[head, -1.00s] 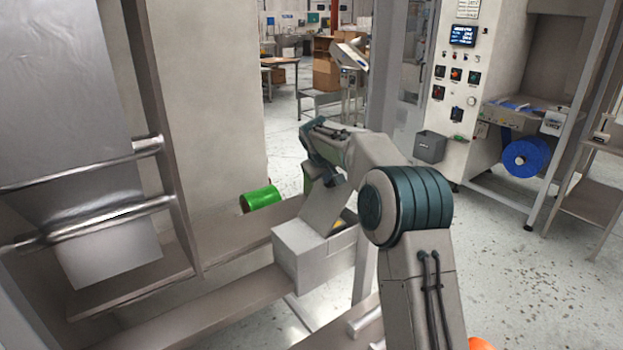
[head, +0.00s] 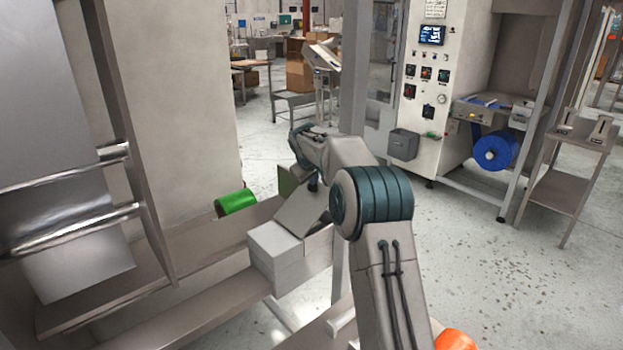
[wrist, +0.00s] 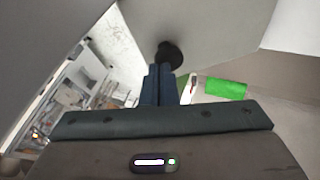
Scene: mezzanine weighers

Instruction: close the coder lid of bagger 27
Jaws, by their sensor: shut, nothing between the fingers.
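The coder is a light grey box (head: 275,255) on the machine's rail in the head view. Its grey lid (head: 298,212) stands tilted up above the box, not flat on it. A black knob (head: 313,185) sits on the lid. The lid's grey face (wrist: 215,22) fills the top. Nothing is between the fingers.
Bright film rollers (head: 75,230) are at left. Another machine with a blue roll (head: 493,151) stands at right.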

